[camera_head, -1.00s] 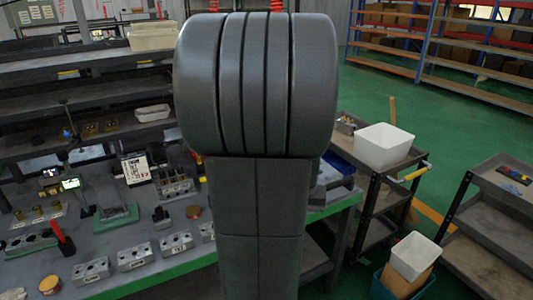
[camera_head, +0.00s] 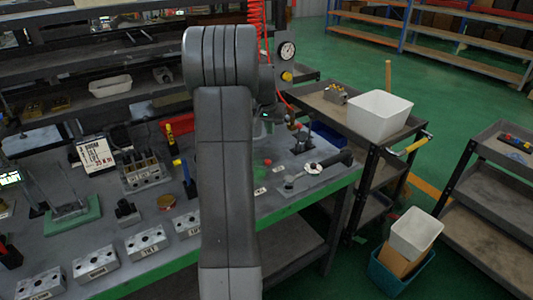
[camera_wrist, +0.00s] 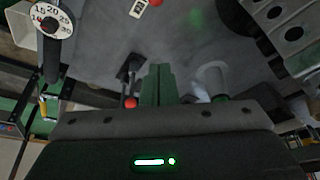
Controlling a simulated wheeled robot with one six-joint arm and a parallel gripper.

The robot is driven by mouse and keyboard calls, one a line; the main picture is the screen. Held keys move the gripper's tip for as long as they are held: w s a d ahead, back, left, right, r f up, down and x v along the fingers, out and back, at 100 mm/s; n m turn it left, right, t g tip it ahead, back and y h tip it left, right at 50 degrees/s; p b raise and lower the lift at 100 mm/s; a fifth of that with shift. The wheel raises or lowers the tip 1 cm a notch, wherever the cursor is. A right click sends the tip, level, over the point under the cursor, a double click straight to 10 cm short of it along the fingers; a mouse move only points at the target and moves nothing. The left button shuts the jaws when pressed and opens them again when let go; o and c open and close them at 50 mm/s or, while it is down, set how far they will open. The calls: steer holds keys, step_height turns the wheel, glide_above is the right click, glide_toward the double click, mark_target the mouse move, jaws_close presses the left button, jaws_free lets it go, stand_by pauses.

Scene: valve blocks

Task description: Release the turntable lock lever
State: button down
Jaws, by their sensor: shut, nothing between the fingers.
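My gripper (camera_wrist: 158,86) shows in the wrist view with its green fingers together and nothing between them. A black lever with a red ball end (camera_wrist: 130,102) stands beside the fingers on their left, apart from them in the picture; it looks like the lock lever, but I cannot be certain. A pale rounded part (camera_wrist: 212,78) is to the right of the fingers. In the head view my arm hides most of the gripper. A fixture with a black handle (camera_head: 332,162) and a round pale knob sits at the bench's right end. I cannot make out the turntable clearly.
The grey workbench (camera_head: 235,215) carries several metal valve blocks (camera_head: 147,242) along its front. A cart with a white bin (camera_head: 380,115) is to the right. Green floor lies beyond.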

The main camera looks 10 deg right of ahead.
steer(key=x, duration=1)
steer(key=shift+p, duration=0.35)
steer(key=s, duration=0.1)
steer(key=a, duration=0.1)
steer(key=s, duration=0.1)
steer(key=shift+s+a+f, duration=0.2)
steer(key=shift+s+a, duration=0.05)
steer(key=shift+s, duration=0.05)
steer(key=shift+s+a+f, duration=0.2)
steer(key=shift+s+a, duration=0.05)
steer(key=shift+s, duration=0.15)
